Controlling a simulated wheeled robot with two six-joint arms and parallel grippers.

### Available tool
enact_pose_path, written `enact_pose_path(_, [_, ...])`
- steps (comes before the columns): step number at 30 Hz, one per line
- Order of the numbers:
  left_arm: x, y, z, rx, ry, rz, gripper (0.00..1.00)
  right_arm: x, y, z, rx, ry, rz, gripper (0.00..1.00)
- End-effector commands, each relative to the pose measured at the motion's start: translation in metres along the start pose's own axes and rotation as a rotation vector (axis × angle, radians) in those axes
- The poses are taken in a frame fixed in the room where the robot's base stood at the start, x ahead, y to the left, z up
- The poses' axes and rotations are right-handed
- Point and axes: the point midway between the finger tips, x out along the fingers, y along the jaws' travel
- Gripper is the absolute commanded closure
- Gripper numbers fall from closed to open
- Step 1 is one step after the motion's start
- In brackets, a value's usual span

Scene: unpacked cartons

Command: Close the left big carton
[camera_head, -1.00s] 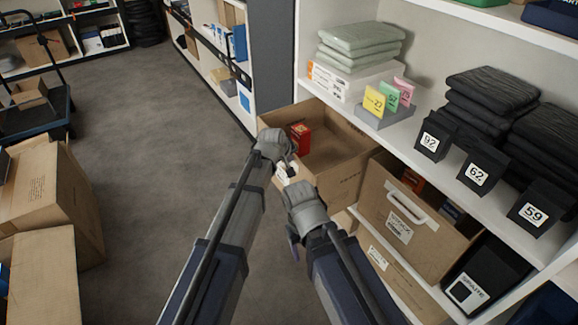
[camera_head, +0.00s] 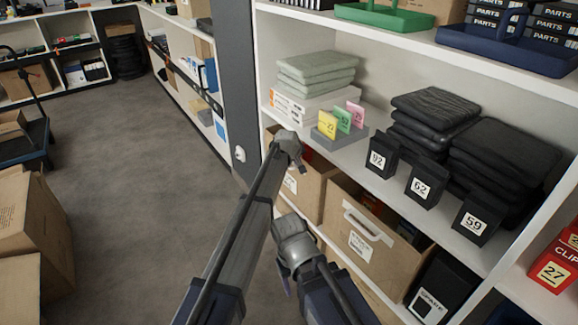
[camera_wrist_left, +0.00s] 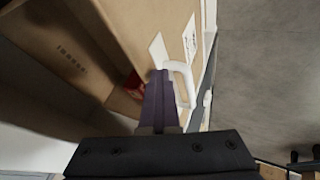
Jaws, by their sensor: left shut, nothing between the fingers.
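The left big carton (camera_head: 313,190) is brown cardboard on the lower shelf, mostly under the shelf board, its front partly hidden by my left arm. In the left wrist view its wall (camera_wrist_left: 135,25) bears a white handle (camera_wrist_left: 184,82) and white labels, with a red item (camera_wrist_left: 133,84) inside. My left gripper (camera_head: 299,167) is at the carton's front; its purple fingers (camera_wrist_left: 161,76) are shut and empty beside the handle. I cannot tell if they touch it. My right gripper (camera_head: 286,286) hangs lower, its fingers mostly hidden.
A second carton (camera_head: 392,255) with a white handle stands to the right, beside a black box (camera_head: 437,290). The shelf board (camera_head: 345,155) above carries colored cards, folded cloths and black number signs. Floor (camera_head: 150,180) to the left is clear; brown boxes (camera_head: 30,225) stand at far left.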

Motion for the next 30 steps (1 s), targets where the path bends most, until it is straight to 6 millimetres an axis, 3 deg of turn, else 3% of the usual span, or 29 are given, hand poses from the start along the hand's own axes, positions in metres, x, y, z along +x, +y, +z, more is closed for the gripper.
enact_pose_path(6, [0.006,0.012,0.000,0.001,0.000,0.001,1.00,0.000,0.000,0.000,0.000,0.000,0.000,0.36])
enact_pose_path(20, [0.008,0.017,0.000,0.001,0.001,0.007,1.00,0.000,0.000,0.000,0.000,0.000,0.000,0.36])
enact_pose_path(26, [0.004,0.011,0.001,0.000,0.000,0.008,1.00,0.000,0.000,0.000,0.000,0.000,0.000,0.36])
enact_pose_path(30, [-0.003,-0.003,0.002,-0.001,0.000,0.003,1.00,0.000,0.000,0.000,0.000,0.000,0.000,0.36])
